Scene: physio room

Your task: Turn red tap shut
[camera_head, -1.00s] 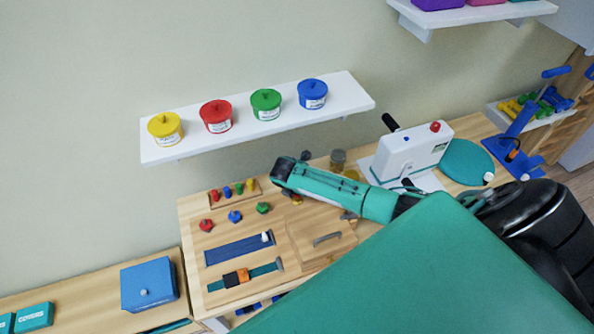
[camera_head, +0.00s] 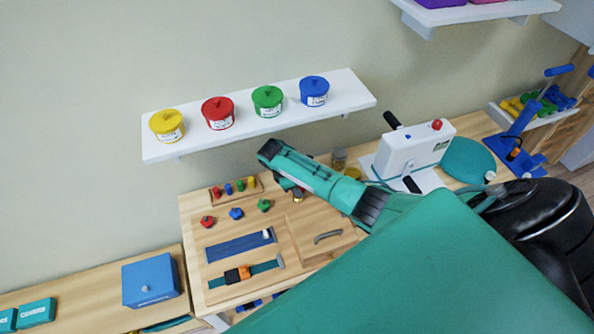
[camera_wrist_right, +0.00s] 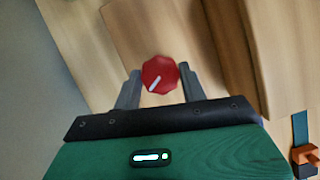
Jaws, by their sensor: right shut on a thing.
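The red tap is an octagonal knob (camera_wrist_right: 160,75) with a white line, between the two grey fingers of my right gripper (camera_wrist_right: 159,88) in the right wrist view. The fingers press on its sides. The white line runs slantwise across its lower left part. In the head view my right gripper (camera_head: 293,189) is at the back of the wooden bench, and a bit of red (camera_head: 284,183) shows beside it, while the arm hides most of the tap. My left gripper is not in view.
A drawer handle (camera_head: 328,237) is in front. Jars (camera_head: 339,159) and a white device (camera_head: 413,150) stand to the right. A white shelf (camera_head: 208,138) with tubs hangs above.

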